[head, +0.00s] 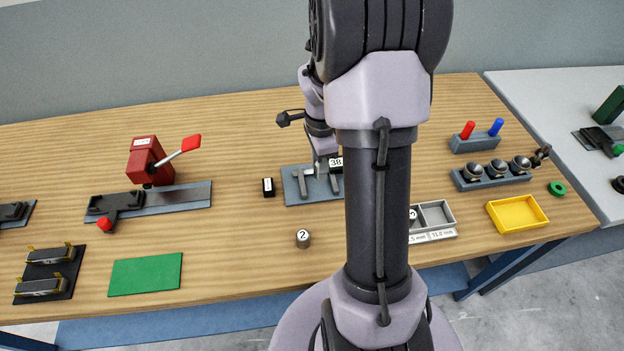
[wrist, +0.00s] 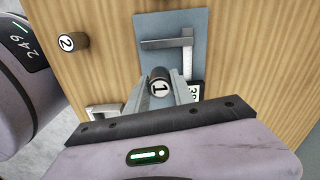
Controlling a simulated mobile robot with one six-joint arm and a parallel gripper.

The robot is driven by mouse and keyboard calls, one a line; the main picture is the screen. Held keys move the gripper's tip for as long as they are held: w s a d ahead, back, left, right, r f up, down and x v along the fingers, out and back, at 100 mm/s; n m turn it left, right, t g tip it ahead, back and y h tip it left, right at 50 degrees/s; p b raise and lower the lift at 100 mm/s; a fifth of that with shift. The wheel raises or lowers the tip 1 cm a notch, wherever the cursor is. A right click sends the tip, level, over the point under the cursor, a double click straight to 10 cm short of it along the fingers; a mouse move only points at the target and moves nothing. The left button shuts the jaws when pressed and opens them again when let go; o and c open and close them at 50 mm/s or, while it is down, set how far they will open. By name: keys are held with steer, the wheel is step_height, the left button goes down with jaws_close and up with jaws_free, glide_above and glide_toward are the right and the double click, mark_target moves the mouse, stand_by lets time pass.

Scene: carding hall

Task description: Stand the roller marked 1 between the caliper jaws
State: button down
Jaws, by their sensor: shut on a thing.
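The roller marked 1 (wrist: 159,84) is a dark cylinder with a white numbered end facing the wrist camera. My gripper (wrist: 160,90) is shut on it. In the head view, my gripper (head: 320,168) is over the blue-grey caliper plate (head: 291,198), and the roller cannot be made out there. The fingers hide part of the caliper.
The roller marked 2 (head: 303,239) stands on the wooden bench in front of the plate. A small black block (head: 268,187) is left of the plate. A grey sorting tray (head: 436,217) and yellow tray (head: 518,214) are to the right. My arm hides part of the bench.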

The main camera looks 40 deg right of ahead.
step_height(320, 180, down, 6)
steer(key=shift+r+b, duration=0.2)
steer(key=shift+b, duration=0.75)
steer(key=shift+r, duration=0.15)
steer(key=c, duration=1.1)
jaws_free()
